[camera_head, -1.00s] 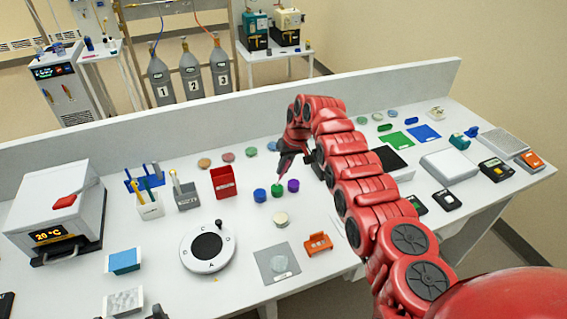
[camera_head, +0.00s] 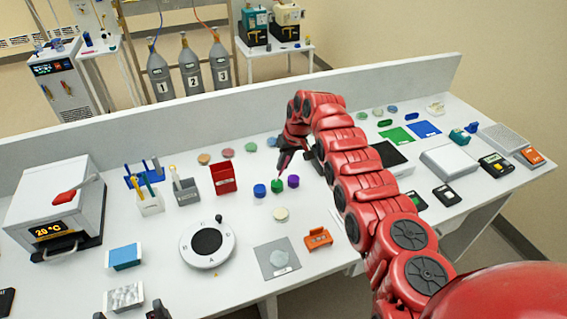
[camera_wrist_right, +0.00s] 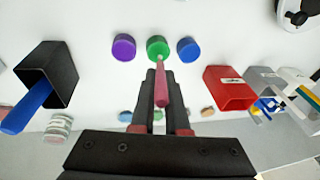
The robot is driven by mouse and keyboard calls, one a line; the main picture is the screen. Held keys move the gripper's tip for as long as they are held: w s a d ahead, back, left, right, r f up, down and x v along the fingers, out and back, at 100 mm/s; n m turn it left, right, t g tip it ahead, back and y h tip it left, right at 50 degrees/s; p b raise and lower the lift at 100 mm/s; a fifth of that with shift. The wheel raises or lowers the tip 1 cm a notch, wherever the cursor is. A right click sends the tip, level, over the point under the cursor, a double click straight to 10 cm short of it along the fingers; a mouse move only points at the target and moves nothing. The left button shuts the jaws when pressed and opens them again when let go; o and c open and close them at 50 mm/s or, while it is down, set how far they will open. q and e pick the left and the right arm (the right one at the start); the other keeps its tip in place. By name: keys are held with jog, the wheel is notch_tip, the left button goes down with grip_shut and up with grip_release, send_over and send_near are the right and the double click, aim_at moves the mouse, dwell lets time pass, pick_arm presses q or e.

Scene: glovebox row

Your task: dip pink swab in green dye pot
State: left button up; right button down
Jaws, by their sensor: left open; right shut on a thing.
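The green dye pot (camera_head: 277,186) stands on the bench between a blue pot (camera_head: 260,190) and a purple pot (camera_head: 293,181). In the right wrist view the green pot (camera_wrist_right: 158,46) is straight ahead of my right gripper. My right gripper (camera_head: 284,160) is shut on the pink swab (camera_wrist_right: 162,90), whose tip points at the green pot. The tip overlaps the pot's near edge in the wrist view; I cannot tell whether it touches the dye. My left gripper (camera_head: 130,314) shows only as dark open fingertips at the bottom edge, apart from these things.
A red bin (camera_head: 223,179) stands left of the pots. In the wrist view a black holder (camera_wrist_right: 48,75) with a blue item stands left. The bench around the pots is fairly clear.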

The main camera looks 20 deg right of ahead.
jog(key=shift+f+b, duration=0.5)
dwell(1.7)
jog(key=shift+r, duration=3.55)
